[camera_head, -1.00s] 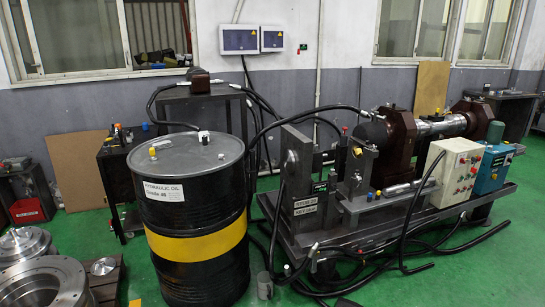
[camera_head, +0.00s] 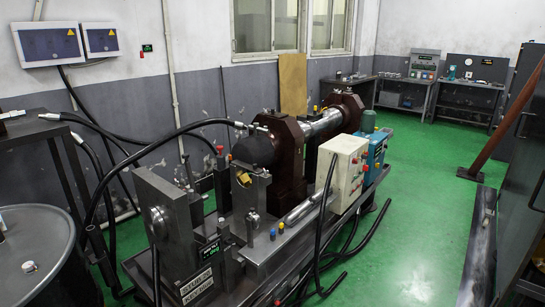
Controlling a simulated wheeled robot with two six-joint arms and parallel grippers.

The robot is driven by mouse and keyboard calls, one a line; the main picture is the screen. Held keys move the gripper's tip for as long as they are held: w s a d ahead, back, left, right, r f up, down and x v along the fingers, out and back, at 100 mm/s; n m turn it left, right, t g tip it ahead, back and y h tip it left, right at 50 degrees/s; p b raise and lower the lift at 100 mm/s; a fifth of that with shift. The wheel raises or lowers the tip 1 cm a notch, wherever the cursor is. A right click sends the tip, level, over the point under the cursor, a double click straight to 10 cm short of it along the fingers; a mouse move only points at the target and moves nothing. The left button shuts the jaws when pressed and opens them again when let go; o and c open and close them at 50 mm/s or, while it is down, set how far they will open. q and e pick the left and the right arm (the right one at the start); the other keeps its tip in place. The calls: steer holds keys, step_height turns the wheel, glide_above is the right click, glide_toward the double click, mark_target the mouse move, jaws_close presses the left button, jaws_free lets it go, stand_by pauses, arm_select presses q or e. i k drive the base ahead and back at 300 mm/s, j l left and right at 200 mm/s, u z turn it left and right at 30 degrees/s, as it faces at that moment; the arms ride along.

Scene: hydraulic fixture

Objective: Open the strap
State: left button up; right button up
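The hydraulic fixture (camera_head: 270,250) stands on a dark base in the middle of the head view. A silver cylinder (camera_head: 325,127) lies along it, between a near brown block (camera_head: 287,155) and a far brown block (camera_head: 347,106). The blocks look like they surround the cylinder. A dark round end piece (camera_head: 255,148) faces me, with a black hose running to its top. No separate strap can be made out; I cannot tell which part is the strap or whether it is fastened. Neither of my grippers is in view.
A white control box (camera_head: 348,165) and a teal box (camera_head: 377,150) stand on the fixture's right side. An oil drum (camera_head: 25,255) is at the lower left. Black hoses hang around the fixture. The green floor (camera_head: 430,190) right of it is clear, up to a leaning brown beam (camera_head: 510,115).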

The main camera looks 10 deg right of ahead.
mark_target(246, 168)
steer(key=i+l+z, duration=0.2)
steer(key=i+z, duration=0.6)
steer(key=i, duration=0.15)
steer(key=i+l+u, duration=0.65)
steer(key=l, duration=0.2)
steer(key=i+l+u, duration=0.4)
steer(key=l, duration=0.25)
steer(key=l+u, duration=0.2)
steer(key=l, duration=0.2)
steer(key=l+u, duration=0.5)
steer(key=l, duration=0.85)
